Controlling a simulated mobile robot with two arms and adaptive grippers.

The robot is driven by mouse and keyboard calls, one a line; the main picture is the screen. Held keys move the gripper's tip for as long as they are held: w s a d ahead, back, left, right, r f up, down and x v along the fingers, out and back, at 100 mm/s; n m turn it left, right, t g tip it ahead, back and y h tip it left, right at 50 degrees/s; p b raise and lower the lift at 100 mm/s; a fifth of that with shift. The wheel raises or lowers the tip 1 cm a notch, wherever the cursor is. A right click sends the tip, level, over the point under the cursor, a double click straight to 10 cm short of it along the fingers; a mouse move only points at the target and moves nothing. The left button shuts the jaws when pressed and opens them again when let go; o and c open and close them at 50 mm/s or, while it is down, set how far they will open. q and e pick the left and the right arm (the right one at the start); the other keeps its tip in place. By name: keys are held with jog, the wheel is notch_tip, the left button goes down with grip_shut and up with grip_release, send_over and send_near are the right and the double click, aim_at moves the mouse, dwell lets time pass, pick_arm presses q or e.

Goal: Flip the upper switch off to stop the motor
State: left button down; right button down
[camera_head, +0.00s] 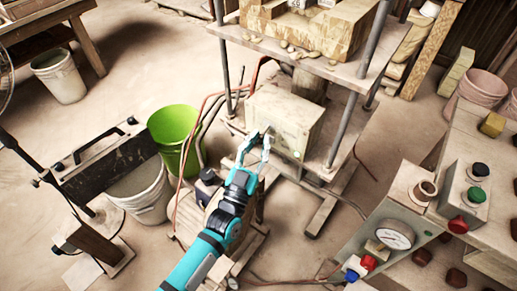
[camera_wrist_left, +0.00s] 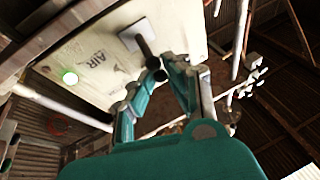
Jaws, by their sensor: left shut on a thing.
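A pale control box (camera_head: 277,115) stands on the lower shelf of the press. My left gripper (camera_head: 259,143) reaches up to its front face. In the left wrist view the box's panel (camera_wrist_left: 95,40) carries the word "AIR", a lit green lamp (camera_wrist_left: 69,77) and a dark switch lever (camera_wrist_left: 143,42) on a square plate. My left gripper (camera_wrist_left: 155,76) has its fingertips together at the lever's end and is shut on it. The fingers partly hide the lever tip, and whether this is the upper switch is unclear. My right gripper is not in view.
Press posts (camera_head: 341,130) and red and black hoses flank the box. A green bucket (camera_head: 176,128) and a white bucket (camera_head: 140,195) stand at left. A second panel with a gauge (camera_head: 394,236) and colored buttons is at lower right.

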pick_arm(q)
jog(key=c, duration=1.3)
grip_release()
jog(key=shift+s+a+f, duration=0.1)
jog(key=v, duration=1.1)
jog(key=shift+s+a+f, duration=0.15)
jog(key=shift+s+a, duration=0.05)
jog(key=shift+s, duration=0.1)
